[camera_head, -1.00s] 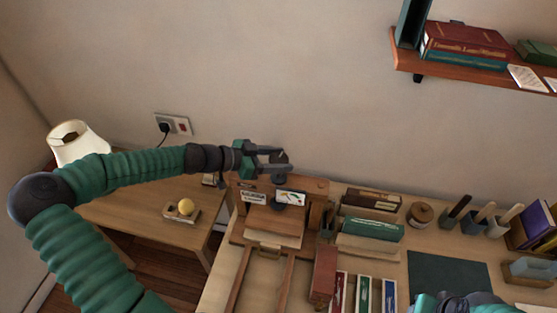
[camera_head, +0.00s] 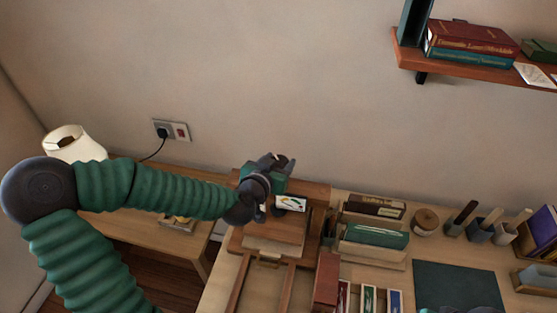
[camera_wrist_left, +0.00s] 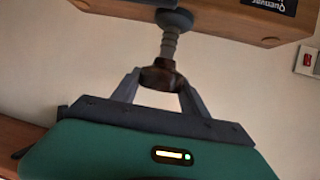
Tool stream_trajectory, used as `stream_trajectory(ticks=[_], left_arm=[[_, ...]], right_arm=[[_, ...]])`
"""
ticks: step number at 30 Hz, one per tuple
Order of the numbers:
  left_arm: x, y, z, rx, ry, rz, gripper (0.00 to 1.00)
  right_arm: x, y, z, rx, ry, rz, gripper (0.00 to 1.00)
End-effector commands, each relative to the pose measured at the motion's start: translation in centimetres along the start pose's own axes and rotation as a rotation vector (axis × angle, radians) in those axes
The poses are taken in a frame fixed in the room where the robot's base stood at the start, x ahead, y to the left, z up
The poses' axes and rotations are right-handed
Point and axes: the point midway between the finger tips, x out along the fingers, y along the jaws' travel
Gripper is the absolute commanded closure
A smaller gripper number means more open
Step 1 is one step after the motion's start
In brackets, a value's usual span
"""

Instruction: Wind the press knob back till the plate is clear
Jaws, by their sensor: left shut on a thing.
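In the left wrist view, my left gripper (camera_wrist_left: 161,88) is shut on the dark brown press knob (camera_wrist_left: 162,74), one finger on each side. A grey threaded screw (camera_wrist_left: 170,42) runs from the knob to the wooden beam (camera_wrist_left: 222,20). The gap at the plate is hidden behind my arm.
Books in a wooden rack (camera_head: 373,236), a round pot (camera_head: 425,221) and tool holders (camera_head: 480,232) stand to the right. A dark mat (camera_head: 458,286) lies in front. A lamp (camera_head: 75,144) is at far left. The wall is close behind the press.

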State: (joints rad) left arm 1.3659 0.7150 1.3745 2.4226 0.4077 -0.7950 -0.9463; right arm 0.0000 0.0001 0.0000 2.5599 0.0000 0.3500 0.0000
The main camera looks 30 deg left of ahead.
Motion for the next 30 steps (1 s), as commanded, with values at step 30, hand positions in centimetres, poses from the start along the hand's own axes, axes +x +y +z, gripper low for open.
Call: stream_trajectory(ticks=[30], left_arm=[[0.1,0.3,0.4,-0.366,-0.019,-0.889,0.89]], right_arm=[[-5.4,0.0,-1.3,0.000,0.000,0.000,0.64]])
